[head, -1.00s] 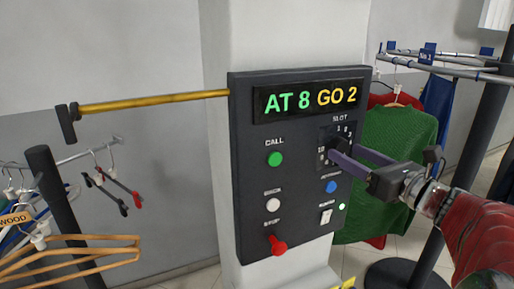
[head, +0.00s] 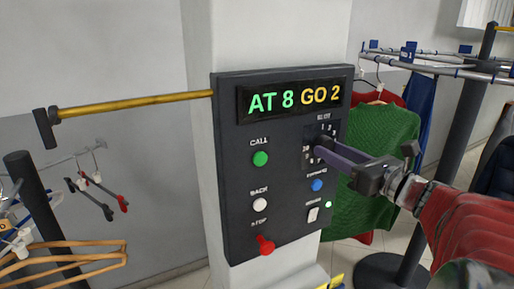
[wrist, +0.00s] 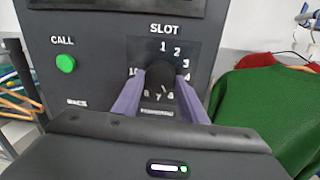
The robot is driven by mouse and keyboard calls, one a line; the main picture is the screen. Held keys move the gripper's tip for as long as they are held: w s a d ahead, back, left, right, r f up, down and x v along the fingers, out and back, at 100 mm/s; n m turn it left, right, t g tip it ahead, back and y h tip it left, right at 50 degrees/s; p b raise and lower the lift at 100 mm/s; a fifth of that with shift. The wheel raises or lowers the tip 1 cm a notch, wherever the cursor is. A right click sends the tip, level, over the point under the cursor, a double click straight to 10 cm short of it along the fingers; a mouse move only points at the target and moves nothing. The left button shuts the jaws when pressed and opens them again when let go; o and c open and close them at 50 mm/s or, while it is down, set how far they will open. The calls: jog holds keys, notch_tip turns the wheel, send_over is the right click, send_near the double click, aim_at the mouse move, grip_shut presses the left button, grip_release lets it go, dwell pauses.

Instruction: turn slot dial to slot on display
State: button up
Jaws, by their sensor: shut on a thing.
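The slot dial (wrist: 160,76) is a dark round knob on the control panel (head: 226,190), with numbers around it; some are hidden. My gripper (head: 326,150) is shut on the dial, with a purple finger on each side of it in the wrist view (wrist: 160,95). The dial's pointer direction is hard to make out. The display (head: 292,99) reads "AT 8" in green and "GO 2" in yellow.
A green call button (head: 260,158), a white button (head: 260,204), a red stop knob (head: 265,244), a blue button (head: 317,185) and a white switch (head: 313,214) sit near the dial. A yellow bar (head: 135,103) sticks out left. A green sweater (head: 372,160) hangs behind my gripper.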

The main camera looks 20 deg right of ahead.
jog(key=shift+n, duration=0.3)
jog(key=n, duration=0.7)
jog(key=n+h, duration=0.1)
jog(key=n, duration=0.6)
jog(key=n+h, duration=0.1)
jog(key=n, duration=0.7)
jog(key=shift+a, duration=0.25)
dwell(0.4)
jog(key=shift+f, duration=0.1)
